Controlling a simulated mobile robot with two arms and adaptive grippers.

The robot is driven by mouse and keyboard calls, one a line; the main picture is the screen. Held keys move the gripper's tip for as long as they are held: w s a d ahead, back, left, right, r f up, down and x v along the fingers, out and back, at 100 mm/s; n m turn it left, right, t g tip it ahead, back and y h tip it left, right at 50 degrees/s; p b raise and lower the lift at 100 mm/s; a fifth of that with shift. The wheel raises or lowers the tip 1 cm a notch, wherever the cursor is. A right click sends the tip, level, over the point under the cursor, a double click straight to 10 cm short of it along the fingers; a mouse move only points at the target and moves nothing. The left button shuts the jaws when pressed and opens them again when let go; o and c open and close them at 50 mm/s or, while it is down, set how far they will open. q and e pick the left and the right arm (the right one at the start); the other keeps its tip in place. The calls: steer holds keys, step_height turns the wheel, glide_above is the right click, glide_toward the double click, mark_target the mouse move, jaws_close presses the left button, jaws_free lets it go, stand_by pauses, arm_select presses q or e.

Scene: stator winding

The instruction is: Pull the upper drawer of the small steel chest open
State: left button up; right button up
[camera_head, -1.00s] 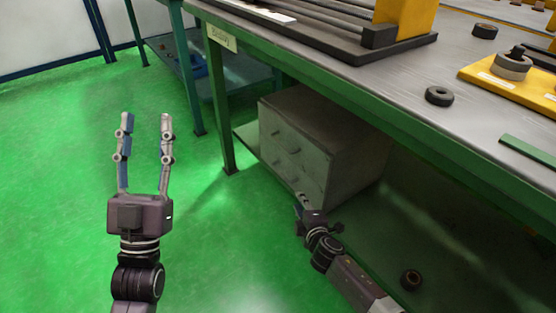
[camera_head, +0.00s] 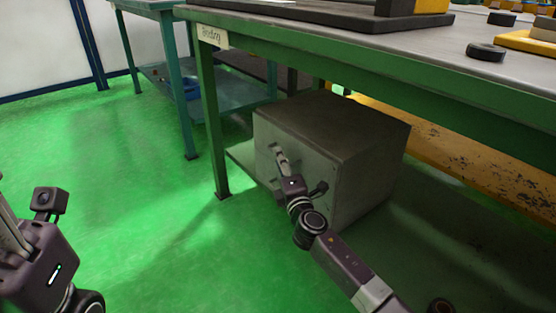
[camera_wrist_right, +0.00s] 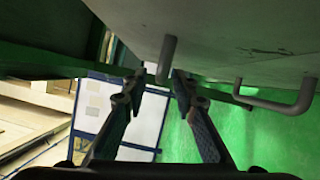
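The small steel chest (camera_head: 340,125) stands on the shelf under the workbench in the head view. Its front faces left. My right gripper (camera_head: 283,163) is at the upper part of that front, hiding part of it, so drawer seams are hard to see. In the right wrist view, a bar handle (camera_wrist_right: 167,58) sticks out from the chest front, between the open fingertips of the right gripper (camera_wrist_right: 158,85). I cannot tell whether they touch it. A second handle (camera_wrist_right: 285,104) is to the right. My left gripper (camera_head: 15,235) is at the lower left edge, its fingertips cut off.
The green workbench (camera_head: 330,62) overhangs the chest, with a leg (camera_head: 210,120) left of it. Another bench with a lower shelf (camera_head: 225,95) stands behind. The green floor (camera_head: 130,180) in front of the chest is clear.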

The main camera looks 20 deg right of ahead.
steer(key=shift+w+b, duration=0.35)
steer(key=shift+w, duration=0.95)
steer(key=shift+c, duration=0.4)
jaws_close()
